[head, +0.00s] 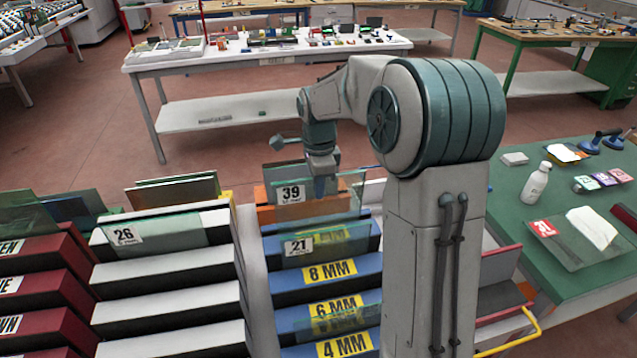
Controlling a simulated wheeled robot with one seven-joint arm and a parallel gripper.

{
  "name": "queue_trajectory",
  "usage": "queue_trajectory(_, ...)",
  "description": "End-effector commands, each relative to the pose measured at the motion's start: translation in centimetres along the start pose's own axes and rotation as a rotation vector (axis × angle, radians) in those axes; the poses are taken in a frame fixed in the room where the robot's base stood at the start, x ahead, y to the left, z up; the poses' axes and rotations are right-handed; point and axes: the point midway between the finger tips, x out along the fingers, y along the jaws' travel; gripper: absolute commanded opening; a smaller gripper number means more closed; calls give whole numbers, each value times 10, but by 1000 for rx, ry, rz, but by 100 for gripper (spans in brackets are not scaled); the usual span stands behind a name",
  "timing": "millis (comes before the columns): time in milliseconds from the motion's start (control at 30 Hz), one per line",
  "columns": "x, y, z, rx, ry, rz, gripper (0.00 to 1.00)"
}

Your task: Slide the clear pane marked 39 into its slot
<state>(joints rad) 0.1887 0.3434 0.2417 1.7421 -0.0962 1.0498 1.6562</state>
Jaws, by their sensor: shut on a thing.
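The clear pane marked 39 (345,190) is upright above the back of the blue stepped rack (366,264), with its white label at its left. My gripper (322,188) is shut on this pane near its top middle. Orange surfaces show behind and through the pane. Its lower edge is hard to make out, so I cannot tell whether it touches the rack. A clear pane marked 21 (330,244) stands lower and nearer on the blue rack, in front of a yellow label. Below it are steps labelled 8 MM, 6 MM and 4 MM.
A white stepped rack (165,308) with a pane marked 26 (160,232) stands to the left, and a dark red rack (50,290) beyond it. A green table (535,240) with a bottle (536,184) and glass is at right. My arm hides the area right of the blue rack.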

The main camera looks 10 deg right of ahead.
Motion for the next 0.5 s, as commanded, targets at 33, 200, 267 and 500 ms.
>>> queue_trajectory(33,7,0,0,0,0,-3,0)
queue_trajectory(200,21,0,0,0,0,-3,0)
queue_trajectory(267,26,0,0,0,0,-4,0)
queue_trajectory(500,38,0,0,1,0,-4,0)
